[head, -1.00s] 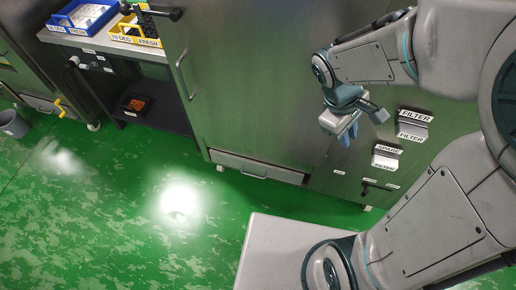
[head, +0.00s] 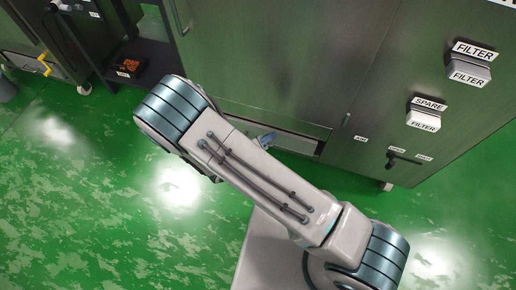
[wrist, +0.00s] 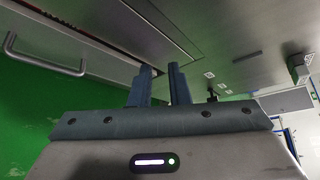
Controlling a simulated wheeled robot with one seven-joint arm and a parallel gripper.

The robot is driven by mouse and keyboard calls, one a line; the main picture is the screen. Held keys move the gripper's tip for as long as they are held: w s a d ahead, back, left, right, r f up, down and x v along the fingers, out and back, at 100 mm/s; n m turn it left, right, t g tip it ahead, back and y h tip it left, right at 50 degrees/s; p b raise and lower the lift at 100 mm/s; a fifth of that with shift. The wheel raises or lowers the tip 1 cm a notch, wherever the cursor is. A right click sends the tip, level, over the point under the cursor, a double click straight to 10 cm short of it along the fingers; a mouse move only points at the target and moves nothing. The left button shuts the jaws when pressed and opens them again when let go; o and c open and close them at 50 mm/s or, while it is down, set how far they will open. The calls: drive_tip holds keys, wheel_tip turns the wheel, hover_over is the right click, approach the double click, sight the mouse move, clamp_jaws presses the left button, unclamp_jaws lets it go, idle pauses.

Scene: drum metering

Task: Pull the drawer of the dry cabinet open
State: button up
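The dry cabinet (head: 275,60) is a tall metal body in the head view. Its low drawer (head: 300,147) shows at the foot and looks shut; my arm hides its left part. In the wrist view a bar handle (wrist: 45,55), apparently the drawer's, lies left of my fingers against the green floor. My gripper (wrist: 160,70) has its two blue-grey fingers apart with nothing between them, not touching the handle. In the head view a small part of my gripper (head: 266,139) shows in front of the drawer, mostly hidden by my arm.
Right of the drawer are a FILTER box (head: 468,72), a SPARE FILTER box (head: 425,117) and a dark lever (head: 402,157) on the panel. A dark shelf (head: 150,50) with an orange-filled tray (head: 130,67) stands left. The green floor (head: 100,200) ahead is clear.

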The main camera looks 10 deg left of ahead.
drive_tip(key=s+a+f+n+t+y+b, duration=0.2)
drive_tip(key=a+f+n+y, duration=0.1)
drive_tip(key=f+n, duration=0.4)
drive_tip(key=s+a+f+n+t+y+b, duration=0.25)
drive_tip(key=f+n, duration=0.25)
drive_tip(key=f, duration=0.5)
drive_tip(key=shift+g+y, duration=0.45)
drive_tip(key=shift+y, duration=0.2)
drive_tip(key=b+x, duration=0.1)
drive_tip(key=x, duration=0.3)
drive_tip(key=b+x, duration=0.2)
drive_tip(key=x, duration=0.3)
drive_tip(key=b+x, duration=0.2)
drive_tip(key=x, duration=0.2)
drive_tip(key=shift+w+a, duration=0.2)
drive_tip(key=shift+a, duration=0.1)
drive_tip(key=shift+r, duration=0.1)
clamp_jaws()
